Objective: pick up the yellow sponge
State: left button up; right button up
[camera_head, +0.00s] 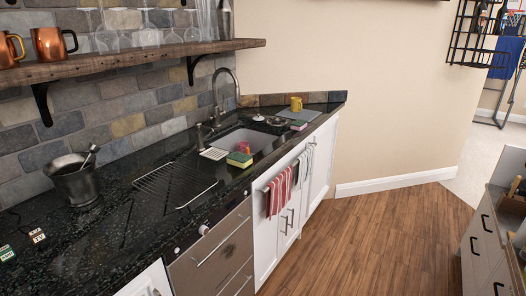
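A small yellow and green block that looks like the sponge (239,160) lies on the dark counter (110,235) at the front edge of the sink (243,139). A small pink item (244,146) shows right behind it. At this size I cannot tell whether the two touch. Neither of my grippers is in view.
A wire rack (174,185) and a metal bucket (75,180) stand on the counter to the left. A striped towel (280,191) hangs on the cabinet front. The wooden floor (380,240) is clear.

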aim_at(242, 160)
jog(key=i+l+u, duration=0.1)
jog(key=i+l, duration=0.4)
jog(key=i, duration=0.2)
jog(key=i+l+u, duration=0.15)
jog(key=i+l, duration=0.45)
jog(key=i, duration=0.05)
